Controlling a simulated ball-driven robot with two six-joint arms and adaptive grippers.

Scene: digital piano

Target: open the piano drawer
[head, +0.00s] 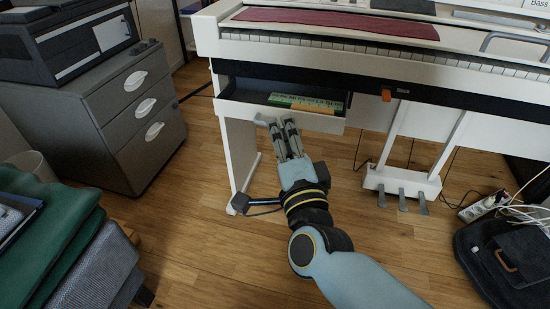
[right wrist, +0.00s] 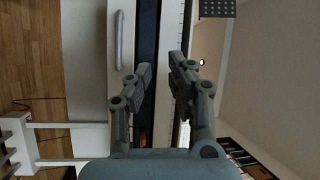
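The white digital piano (head: 480,95) stands at the back. Its drawer (head: 310,120), under the left end of the keyboard, is pulled partly out, and green and orange books (head: 305,103) show inside. My right gripper (head: 281,121) is at the drawer's front, its fingers apart with nothing seen between them. In the right wrist view the gripper (right wrist: 160,70) also shows with a gap between its fingers. The grey bar handle (right wrist: 119,40) on the white drawer front lies to the left of both fingers, apart from them. My left gripper is out of view.
A grey drawer cabinet (head: 140,115) with a printer (head: 70,45) on it stands at the left. Folded cloths (head: 45,235) are at the lower left. Piano pedals (head: 402,198), a power strip (head: 482,207) and a black bag (head: 500,265) are to the right. Wooden floor is clear between.

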